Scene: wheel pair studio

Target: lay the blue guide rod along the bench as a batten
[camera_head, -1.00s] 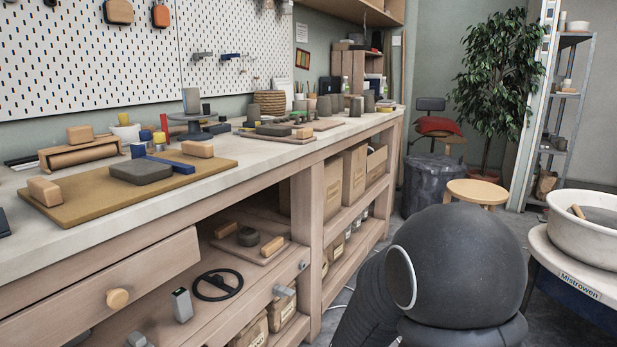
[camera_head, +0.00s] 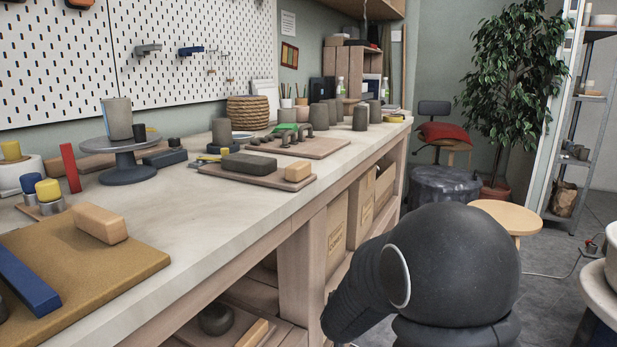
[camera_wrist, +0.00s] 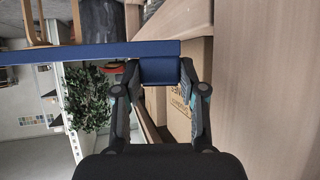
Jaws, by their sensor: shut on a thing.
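In the wrist view my gripper (camera_wrist: 160,80) is shut on a blue rod (camera_wrist: 90,52). A short blue part of it sits between the fingers, and its long part reaches out to the left of the picture. The rod is held clear, beside the bench front. The bench (camera_head: 240,202) runs along the left of the head view, its pale top partly bare. In the head view my dark arm hangs low beside the bench; the gripper and held rod are hidden there. Another blue bar (camera_head: 24,280) lies on the tan board at the near left.
The tan board (camera_head: 125,268) carries a wooden block (camera_head: 100,223). A turntable (camera_head: 125,175) and a wooden tray (camera_head: 255,182) stand farther along the bench. A round stool (camera_head: 507,215) and a dark bin (camera_head: 446,186) stand ahead. Bare benchtop lies between board and tray.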

